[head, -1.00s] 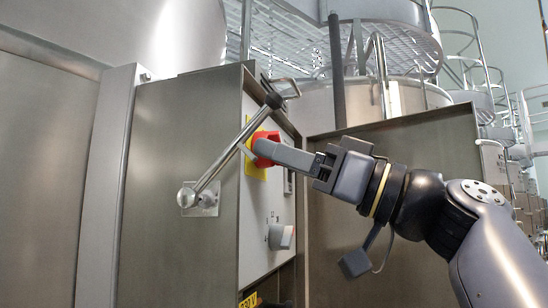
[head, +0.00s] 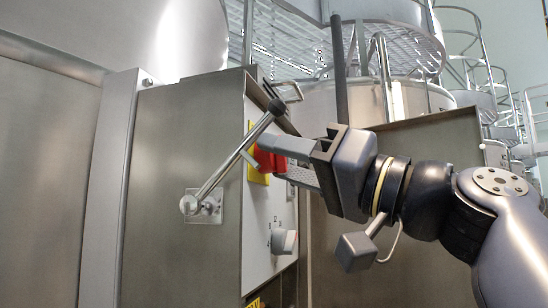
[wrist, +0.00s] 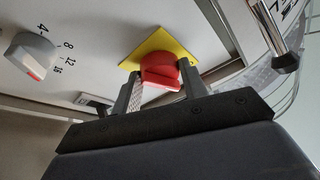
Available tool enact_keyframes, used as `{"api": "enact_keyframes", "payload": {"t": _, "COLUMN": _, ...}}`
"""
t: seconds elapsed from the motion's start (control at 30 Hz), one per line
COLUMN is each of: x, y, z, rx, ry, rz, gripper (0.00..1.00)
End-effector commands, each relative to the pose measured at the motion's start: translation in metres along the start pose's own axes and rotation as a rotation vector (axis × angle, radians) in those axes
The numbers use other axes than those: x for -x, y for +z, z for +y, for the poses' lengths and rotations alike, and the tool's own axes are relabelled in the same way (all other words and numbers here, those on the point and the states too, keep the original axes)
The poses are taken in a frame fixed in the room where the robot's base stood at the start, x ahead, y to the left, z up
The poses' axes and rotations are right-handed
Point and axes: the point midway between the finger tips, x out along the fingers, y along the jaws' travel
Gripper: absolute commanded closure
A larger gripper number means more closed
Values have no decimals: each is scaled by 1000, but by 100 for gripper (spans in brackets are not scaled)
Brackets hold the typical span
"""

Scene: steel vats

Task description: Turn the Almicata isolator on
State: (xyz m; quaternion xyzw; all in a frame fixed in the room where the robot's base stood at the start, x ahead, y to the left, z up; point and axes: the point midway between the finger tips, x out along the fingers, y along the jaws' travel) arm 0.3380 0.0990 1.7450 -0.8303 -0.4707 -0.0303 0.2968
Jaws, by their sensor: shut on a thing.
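The isolator is a red rotary handle (head: 265,160) on a yellow plate (head: 252,170), set on the light front panel of a steel cabinet. In the wrist view the red handle (wrist: 160,78) sits between my two fingers, with the yellow plate (wrist: 136,57) behind it. My gripper (head: 272,158) is shut on the red handle; in the wrist view its fingers (wrist: 160,86) flank it on both sides. The handle is partly hidden by the fingers in the head view. Any on or off lettering around it cannot be read.
A metal lever (head: 235,158) with a dark knob crosses close to the left of the isolator. A grey dial (head: 284,241) sits lower on the panel; it also shows in the wrist view (wrist: 30,57). An open cabinet door (head: 425,150) stands behind my arm.

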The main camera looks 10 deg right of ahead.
Motion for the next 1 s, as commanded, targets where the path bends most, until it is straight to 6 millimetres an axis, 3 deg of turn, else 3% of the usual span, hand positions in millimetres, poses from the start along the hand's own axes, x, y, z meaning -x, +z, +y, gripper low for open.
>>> {"api": "enact_keyframes", "payload": {"t": 1.0, "x": -2, "y": -5, "z": -8, "rx": -844, "ry": 352, "rz": -23, "gripper": 82}}
